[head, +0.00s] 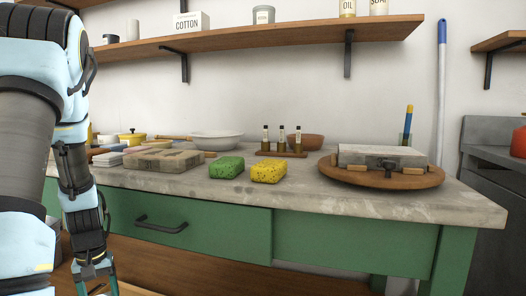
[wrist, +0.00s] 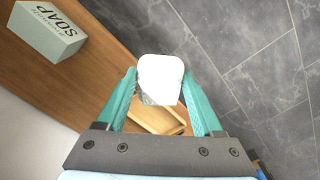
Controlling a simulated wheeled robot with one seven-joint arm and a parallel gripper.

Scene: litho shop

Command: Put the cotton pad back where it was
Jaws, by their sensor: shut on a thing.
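My gripper (wrist: 159,84) is shut on a white cotton pad (wrist: 160,72), which sits between the two teal fingertips in the wrist view. In the head view my gripper (head: 97,284) hangs at the bottom left, in front of the green bench and below the countertop. The pad cannot be made out clearly there. A white box marked COTTON (head: 187,22) stands on the wall shelf. White flat pieces (head: 107,159) lie at the left of the countertop; I cannot tell what they are.
The stone countertop (head: 420,205) holds green (head: 227,167) and yellow (head: 268,171) sponges, bottles, bowls and a stone slab on a round board (head: 350,178). In the wrist view a SOAP box (wrist: 45,33) stands on a wooden board, a pale wooden thing (wrist: 155,121) lies behind the pad, and grey tiled floor is right.

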